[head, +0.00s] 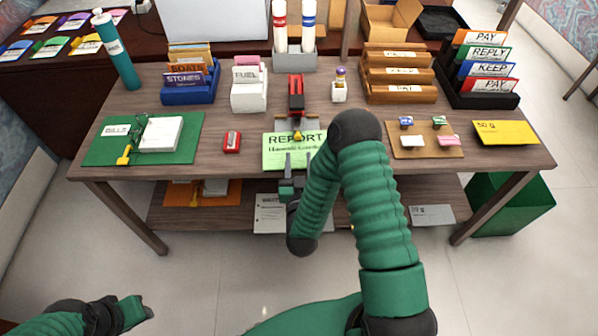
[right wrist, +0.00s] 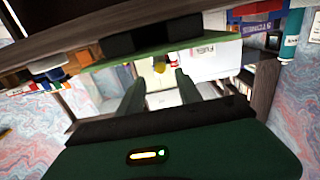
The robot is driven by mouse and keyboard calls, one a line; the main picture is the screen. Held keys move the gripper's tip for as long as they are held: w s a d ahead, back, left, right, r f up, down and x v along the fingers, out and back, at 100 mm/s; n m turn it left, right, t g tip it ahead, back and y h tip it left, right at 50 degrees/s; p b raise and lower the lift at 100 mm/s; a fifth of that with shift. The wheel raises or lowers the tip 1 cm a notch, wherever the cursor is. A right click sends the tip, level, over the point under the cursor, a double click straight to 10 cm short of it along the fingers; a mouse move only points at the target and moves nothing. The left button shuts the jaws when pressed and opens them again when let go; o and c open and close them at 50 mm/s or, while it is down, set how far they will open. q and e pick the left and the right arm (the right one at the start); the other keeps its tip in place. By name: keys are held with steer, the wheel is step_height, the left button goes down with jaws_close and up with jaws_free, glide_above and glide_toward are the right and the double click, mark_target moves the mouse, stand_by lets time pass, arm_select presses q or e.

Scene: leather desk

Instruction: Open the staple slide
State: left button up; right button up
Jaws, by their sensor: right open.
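A red and black stapler (head: 296,92) stands at the middle of the desk, its long side pointing toward me. A small yellow knob (head: 297,136) shows in front of it, over the green REPORT sheet (head: 273,159); I cannot tell if it joins the stapler. My right gripper (head: 298,158) is open at the desk's front edge, on the near side of the yellow knob. In the right wrist view, the yellow knob (right wrist: 160,67) shows beyond and between the two open fingers (right wrist: 160,84), apart from them. My left gripper (head: 135,309) is at the lower left, away from the desk; its jaws are unclear.
A red sharpener (head: 232,141) lies left of the sheet, and a small bottle (head: 340,86) stands right of the stapler. A green clipboard (head: 100,151) and a brown stamp board (head: 400,153) flank the middle. File holders line the back. A lower shelf (head: 350,190) runs underneath.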

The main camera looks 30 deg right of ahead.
steer(key=b+v, duration=0.2)
steer(key=v, duration=0.3)
steer(key=w+a+r+n+g+y+p, duration=0.2)
steer(key=a+r+n+g+y+p, duration=0.15)
steer(key=a+g+y+p, duration=0.35)
steer(key=s+a+r+n+g+y+p, duration=0.1)
steer(key=s+r+g, duration=0.2)
steer(key=s, duration=0.4)
steer(key=s+a+r+n+g+y+p, duration=0.1)
steer(key=s+a+r+g, duration=0.1)
steer(key=s, duration=0.6)
steer(key=shift+r+n+g+p, duration=0.35)
steer(key=shift+r+g+p, duration=0.05)
steer(key=shift+r, duration=0.1)
